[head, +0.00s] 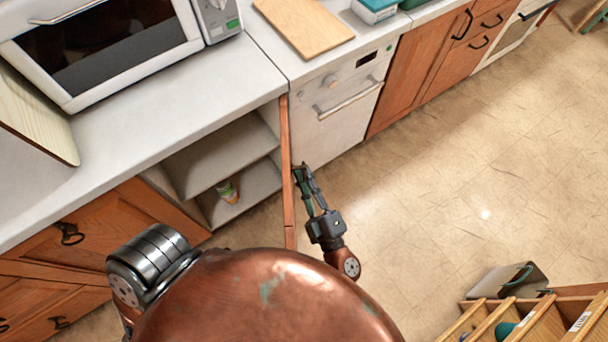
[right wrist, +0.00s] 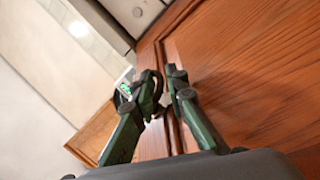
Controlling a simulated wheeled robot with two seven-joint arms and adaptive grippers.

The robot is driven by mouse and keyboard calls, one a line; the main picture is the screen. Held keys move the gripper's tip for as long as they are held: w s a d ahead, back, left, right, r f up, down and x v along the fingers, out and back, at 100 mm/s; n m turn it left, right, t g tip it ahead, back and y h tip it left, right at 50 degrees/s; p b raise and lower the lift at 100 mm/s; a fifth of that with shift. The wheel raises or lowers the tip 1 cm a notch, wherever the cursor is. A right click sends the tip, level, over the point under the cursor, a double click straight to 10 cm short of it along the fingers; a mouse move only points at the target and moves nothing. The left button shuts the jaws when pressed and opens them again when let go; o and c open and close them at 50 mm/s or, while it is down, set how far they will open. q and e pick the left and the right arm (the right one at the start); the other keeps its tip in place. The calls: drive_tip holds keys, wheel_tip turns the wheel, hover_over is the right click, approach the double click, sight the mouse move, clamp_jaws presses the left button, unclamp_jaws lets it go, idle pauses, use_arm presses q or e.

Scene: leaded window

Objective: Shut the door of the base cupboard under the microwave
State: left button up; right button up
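The base cupboard under the microwave (head: 110,40) is open, with its shelf (head: 225,160) showing. Its wooden door (head: 287,165) stands out into the room and shows nearly edge-on in the head view. My right gripper (head: 303,172) is on the door's right side, close to it. In the right wrist view, a wooden panel (right wrist: 250,75), seemingly this door, fills the right side. The fingers of my right gripper (right wrist: 163,85) are apart there. A dark curved piece shows between them, perhaps a handle; contact is unclear. My left gripper is out of view.
A white dishwasher (head: 335,125) stands right of the open door. A small can (head: 227,191) is inside the cupboard. A wooden rack (head: 545,320) stands at lower right. The floor (head: 460,150) between is clear.

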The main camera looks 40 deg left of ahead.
drive_tip(key=v, duration=1.2)
drive_tip(key=shift+f, duration=0.1)
